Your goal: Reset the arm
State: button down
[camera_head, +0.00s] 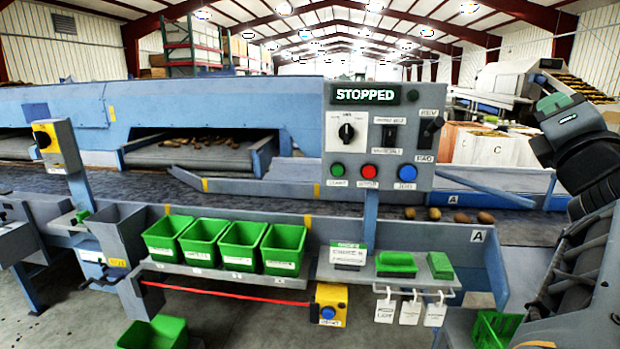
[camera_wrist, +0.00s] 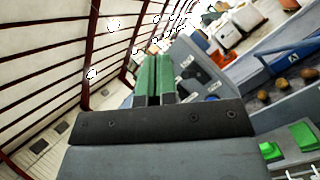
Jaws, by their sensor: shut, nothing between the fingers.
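My arm rises at the right edge of the head view, bent at a dark joint with a grey-green link above it. My gripper is not clearly seen in the head view. In the wrist view my gripper (camera_wrist: 155,80) has two green-padded fingers side by side, pressed together with nothing between them. It is up in the air, apart from the machine, with the roof and wall behind it.
A control panel (camera_head: 421,143) reads STOPPED. Several green bins (camera_head: 283,249) stand on a shelf left of it. Several potatoes (camera_head: 461,217) lie on the belt (camera_head: 270,206). A yellow box with a blue button (camera_head: 328,305) hangs below. Grey floor (camera_head: 240,325) shows in front.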

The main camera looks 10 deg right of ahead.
jog(key=w+a+f+m+g+y+p, duration=0.25)
jog(key=w+a+f+m+g, duration=0.25)
jog(key=f+m, duration=0.4)
jog(key=w+a+f+m+g+y+p, duration=0.1)
jog(key=w+a+f+m+g+p, duration=0.35)
jog(key=f+m, duration=0.5)
jog(key=s+a+f+m+g+y+p, duration=0.1)
jog(key=s+a+f+g+y, duration=0.2)
jog(key=a+f, duration=0.4)
jog(key=s+a+f+m+g+y+p, duration=0.2)
jog(key=s+a+f+g+y, duration=0.2)
jog(key=a+f, duration=0.4)
jog(key=s+a+g, duration=0.1)
jog(key=a, duration=0.2)
jog(key=shift+s+a, duration=0.2)
jog(key=shift+a, duration=0.15)
jog(key=shift+d+r, duration=0.1)
jog(key=shift+d, duration=0.05)
